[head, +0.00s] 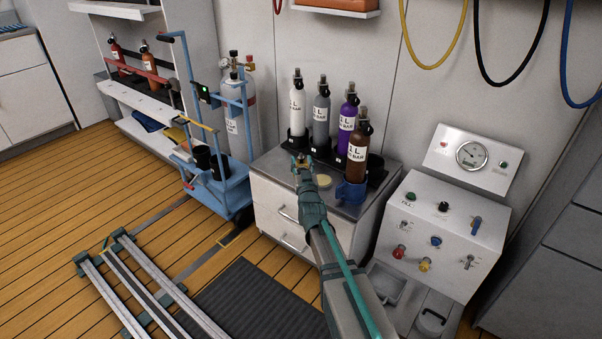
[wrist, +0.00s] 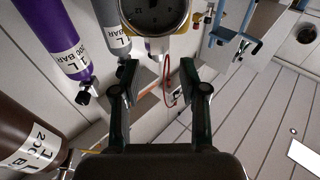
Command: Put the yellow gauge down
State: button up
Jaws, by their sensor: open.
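The yellow gauge (wrist: 155,14) shows at the top middle of the wrist view, cut off by the frame edge. It has a dark round dial in a yellow casing. My gripper (wrist: 160,72) is open, with a finger on each side and nothing between them. The gauge lies beyond the fingertips with a visible gap. In the head view my gripper (head: 301,162) is over the left part of the drawer cabinet's grey top (head: 345,209). The gauge is too small and hidden there to make out clearly, and I cannot tell what it rests on.
White (head: 297,110), grey (head: 321,115), purple (head: 347,125) and brown (head: 358,155) bottles stand at the back and right of the cabinet. A pale round disc (head: 324,181) lies on its top. A blue trolley (head: 222,190) stands left; a fill panel (head: 440,225) stands right.

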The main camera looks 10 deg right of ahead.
aim_at(301, 155)
jog(key=w, duration=0.2)
jog(key=w+b, duration=0.1)
jog(key=w, duration=0.1)
jog(key=shift+d, duration=0.2)
jog(key=shift+w+r, duration=0.25)
jog(key=shift+w, duration=0.05)
grip_shut()
jog(key=shift+s, duration=0.1)
